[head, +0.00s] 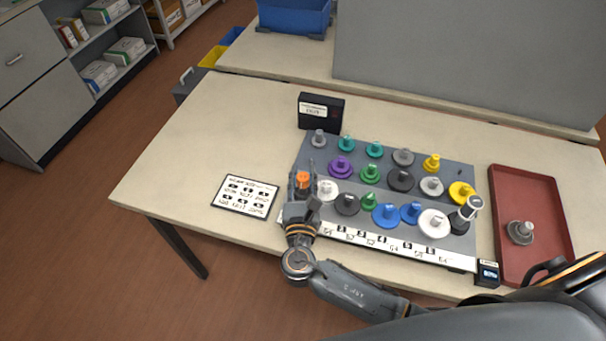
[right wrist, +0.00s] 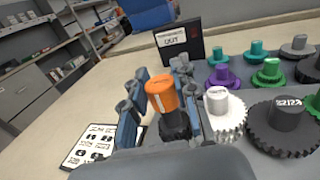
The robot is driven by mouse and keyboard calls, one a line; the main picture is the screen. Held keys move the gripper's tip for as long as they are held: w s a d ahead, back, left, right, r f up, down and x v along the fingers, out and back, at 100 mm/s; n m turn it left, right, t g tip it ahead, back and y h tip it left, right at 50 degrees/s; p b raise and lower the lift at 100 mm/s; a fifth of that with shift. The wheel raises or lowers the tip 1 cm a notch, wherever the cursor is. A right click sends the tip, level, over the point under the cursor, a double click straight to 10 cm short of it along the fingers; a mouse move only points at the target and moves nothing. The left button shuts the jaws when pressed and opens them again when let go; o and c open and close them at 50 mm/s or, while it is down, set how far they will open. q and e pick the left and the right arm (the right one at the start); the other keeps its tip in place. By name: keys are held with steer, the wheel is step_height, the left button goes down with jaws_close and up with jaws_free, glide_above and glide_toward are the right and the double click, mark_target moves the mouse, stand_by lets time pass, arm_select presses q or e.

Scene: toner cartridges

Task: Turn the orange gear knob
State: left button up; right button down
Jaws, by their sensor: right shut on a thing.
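The orange gear knob (head: 302,178) stands at the left end of the front row on the grey gear board (head: 326,218). My right gripper (head: 302,184) reaches over it from the front, with a finger on either side. In the right wrist view the orange knob (right wrist: 160,93) sits upright between the two fingers of the right gripper (right wrist: 160,104), above a dark part (right wrist: 175,125). The fingers hide much of its lower part. My left gripper is not in view.
A white gear (head: 327,189) stands close to the right of the gripper, with several more gears beyond. A black display box (head: 321,112) stands behind. A printed card (head: 245,196) lies to the left. A red tray (head: 535,195) holding a grey gear (head: 520,232) is at the right.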

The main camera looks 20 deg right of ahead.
steer(key=n+y, duration=0.2)
steer(key=y, duration=0.1)
steer(key=shift+t+p, duration=0.35)
steer(key=shift+t, duration=0.05)
steer(key=n+y, duration=0.2)
steer(key=shift+y, duration=0.4)
steer(key=shift+f+n+y+b, duration=0.15)
steer(key=shift+n+y+b, duration=0.4)
steer(key=shift+y, duration=0.25)
steer(key=n+g+y+b, duration=0.1)
steer(key=n+y+b, duration=0.2)
steer(key=y+b, duration=0.1)
steer(key=n+g+y+b, duration=0.2)
steer(key=n+y+b, duration=0.1)
steer(key=y+b, duration=0.2)
steer(key=shift+a+f+b, duration=0.1)
steer(key=shift+f+b, duration=0.05)
steer(key=shift+b, duration=0.9)
steer(key=shift+r+n+g+y+b, duration=0.2)
steer(key=shift+n+g+y+b, duration=0.15)
steer(key=shift+b, duration=0.3)
steer(key=shift+y, duration=0.25)
steer(key=c, duration=1)
jaws_free()
steer(key=shift+r, duration=0.1)
